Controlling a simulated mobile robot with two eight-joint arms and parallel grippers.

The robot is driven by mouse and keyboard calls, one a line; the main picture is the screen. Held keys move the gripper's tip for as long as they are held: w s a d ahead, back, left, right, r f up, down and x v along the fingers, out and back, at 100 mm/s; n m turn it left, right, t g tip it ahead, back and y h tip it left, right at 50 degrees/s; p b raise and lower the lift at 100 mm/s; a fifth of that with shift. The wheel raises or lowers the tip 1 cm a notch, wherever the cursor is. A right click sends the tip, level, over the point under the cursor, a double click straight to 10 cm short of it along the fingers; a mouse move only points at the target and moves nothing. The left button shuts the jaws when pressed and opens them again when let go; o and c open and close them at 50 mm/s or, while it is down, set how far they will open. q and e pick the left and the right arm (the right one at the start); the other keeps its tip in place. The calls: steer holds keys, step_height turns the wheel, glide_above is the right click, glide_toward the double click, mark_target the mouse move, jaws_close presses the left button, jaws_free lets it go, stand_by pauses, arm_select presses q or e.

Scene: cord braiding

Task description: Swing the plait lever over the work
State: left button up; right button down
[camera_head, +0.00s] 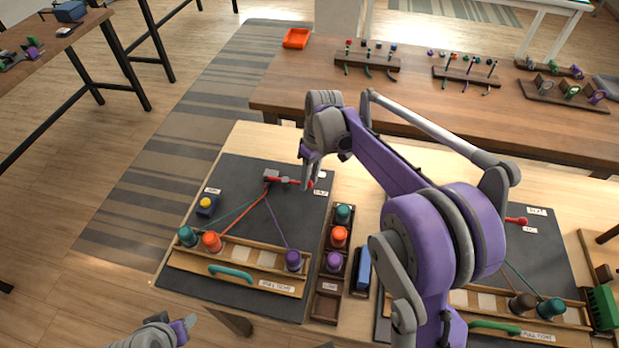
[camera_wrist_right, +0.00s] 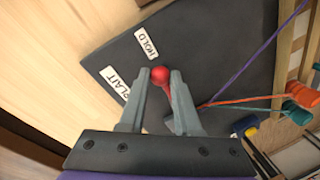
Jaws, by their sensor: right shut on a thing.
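The plait lever (camera_head: 288,181) is red with a round red knob and lies flat at the far end of the dark work board (camera_head: 235,185). The knob (camera_wrist_right: 159,73) sits between my right gripper's fingertips in the wrist view. My right gripper (camera_head: 309,182) is shut on the lever near this knob. The PLAIT label (camera_wrist_right: 118,85) and HOLD label (camera_wrist_right: 146,43) lie beside it. Teal, orange and purple cords run from the grey post (camera_head: 270,175) to a teal, an orange and a purple bobbin (camera_head: 293,260). My left gripper (camera_head: 184,328) is partly in view at the bottom edge; its jaws are unclear.
A yellow button (camera_head: 206,203) stands at the board's left. A wooden rack (camera_head: 325,306) with spare bobbins stands right of the board. A second similar board (camera_head: 535,250) is at the right, partly behind my right arm. A rear table (camera_head: 430,110) holds racks and an orange tray (camera_head: 296,38).

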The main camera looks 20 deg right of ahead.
steer(key=c, duration=0.6)
jaws_free()
steer(key=shift+c, duration=0.2)
step_height(320, 180, up, 11)
steer(key=d, duration=0.2)
steer(key=shift+w+f+p, duration=0.2)
steer(key=shift+w+p, duration=0.25)
